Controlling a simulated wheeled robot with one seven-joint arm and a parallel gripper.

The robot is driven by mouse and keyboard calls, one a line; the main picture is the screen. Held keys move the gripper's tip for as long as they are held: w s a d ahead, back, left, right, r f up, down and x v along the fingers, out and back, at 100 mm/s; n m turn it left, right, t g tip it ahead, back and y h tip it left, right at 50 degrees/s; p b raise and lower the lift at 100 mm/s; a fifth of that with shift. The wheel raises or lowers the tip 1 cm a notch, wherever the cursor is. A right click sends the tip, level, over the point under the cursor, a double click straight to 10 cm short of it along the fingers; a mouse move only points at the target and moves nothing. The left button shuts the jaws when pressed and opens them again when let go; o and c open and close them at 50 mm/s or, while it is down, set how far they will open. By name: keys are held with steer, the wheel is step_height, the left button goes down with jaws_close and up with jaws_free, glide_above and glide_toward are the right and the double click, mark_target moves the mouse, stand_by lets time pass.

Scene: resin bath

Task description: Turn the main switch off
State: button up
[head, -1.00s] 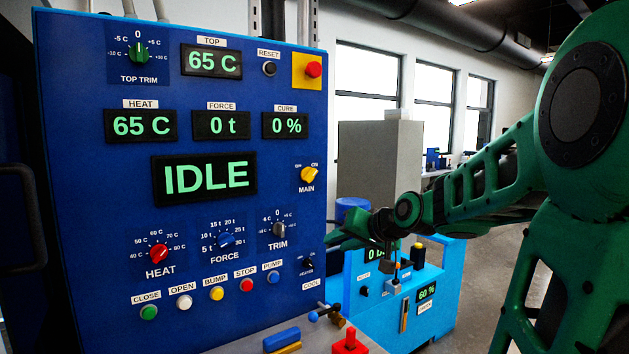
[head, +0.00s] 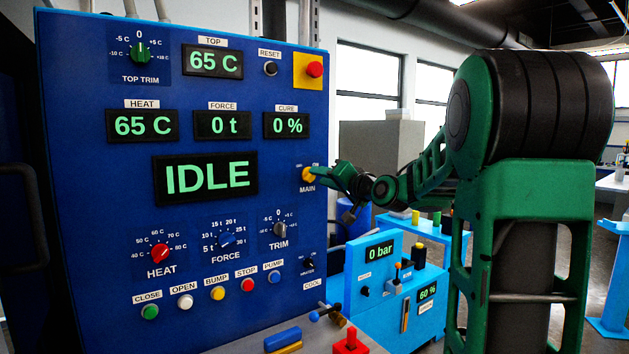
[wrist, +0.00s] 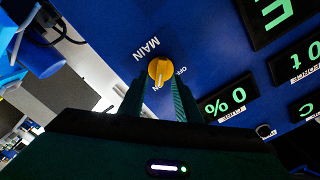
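The main switch (head: 308,175) is a yellow knob on the blue panel, above the MAIN label. In the wrist view the knob (wrist: 159,68) has its pointer towards the bottom of the picture, on the ON side, with the OFF mark to its right. My gripper (head: 319,173) is at the knob from the right in the head view. In the wrist view my gripper (wrist: 160,82) is open, with one dark green finger on each side of the knob. I cannot tell whether the fingers touch it. The ON mark is partly hidden.
The status display (head: 205,178) reads IDLE. A light blue unit (head: 375,285) stands low to the right.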

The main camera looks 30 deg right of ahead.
steer(key=shift+w+a, duration=0.1)
steer(key=shift+w, duration=1.15)
steer(key=shift+c, duration=0.5)
jaws_close()
